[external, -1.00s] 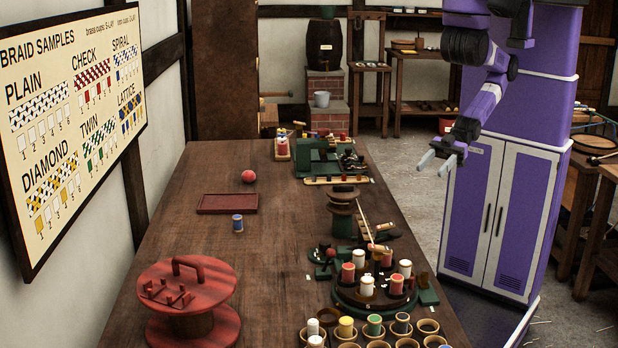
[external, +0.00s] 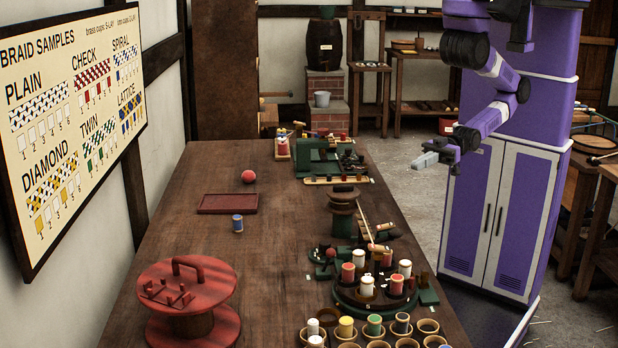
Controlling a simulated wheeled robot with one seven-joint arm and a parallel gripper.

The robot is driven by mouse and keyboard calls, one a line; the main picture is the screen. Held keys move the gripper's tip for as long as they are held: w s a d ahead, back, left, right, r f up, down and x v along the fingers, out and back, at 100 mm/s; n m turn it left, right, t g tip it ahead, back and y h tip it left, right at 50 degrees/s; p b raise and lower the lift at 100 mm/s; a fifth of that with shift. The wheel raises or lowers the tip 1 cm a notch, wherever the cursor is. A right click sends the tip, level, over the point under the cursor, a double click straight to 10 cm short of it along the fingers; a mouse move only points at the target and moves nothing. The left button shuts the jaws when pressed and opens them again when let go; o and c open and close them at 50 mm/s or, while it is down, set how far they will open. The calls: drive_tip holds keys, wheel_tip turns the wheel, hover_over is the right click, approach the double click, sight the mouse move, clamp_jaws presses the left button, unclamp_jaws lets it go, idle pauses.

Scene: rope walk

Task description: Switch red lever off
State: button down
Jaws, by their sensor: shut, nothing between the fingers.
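My gripper (external: 424,160) is shut and empty, held in the air beyond the right edge of the table, in front of the purple cabinet. No red lever can be made out for certain. A green machine (external: 318,158) at the far end of the table has small red parts (external: 344,136) on top, too small to tell apart. A small red knob (external: 331,253) shows beside the dark green bobbin stand (external: 375,298), and its kind is unclear. My gripper is apart from all of these.
The table's middle is clear.

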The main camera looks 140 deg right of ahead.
drive_tip(key=w+d+r+m+t+h+b, duration=0.35)
drive_tip(key=w+r+m+t+h, duration=0.2)
drive_tip(key=w+r, duration=1.35)
drive_tip(key=w+a+r+n+t+y+b, duration=0.1)
drive_tip(key=w+a+r+n+y, duration=0.1)
drive_tip(key=w+r+n+y, duration=0.35)
drive_tip(key=w+a+r+n+t+y+b, duration=0.1)
drive_tip(key=w+a+r+n+y, duration=0.15)
drive_tip(key=r+n+y, duration=0.45)
wheel_tip(320, 180, down, 17)
drive_tip(key=w+a+n+g+y+b, duration=0.25)
drive_tip(key=n+g, duration=0.25)
drive_tip(key=g, duration=0.3)
drive_tip(key=s+d+f+g+h, duration=0.2)
drive_tip(key=d+f, duration=0.1)
drive_tip(key=f, duration=0.4)
drive_tip(key=s+d+f+g+h, duration=0.2)
drive_tip(key=s+d+f+g, duration=0.1)
drive_tip(key=f, duration=0.4)
drive_tip(key=s+d+f+g+h, duration=0.2)
drive_tip(key=s+d+f+g, duration=0.1)
drive_tip(key=f, duration=0.4)
drive_tip(key=shift+d+f, duration=0.2)
drive_tip(key=shift+f, duration=0.2)
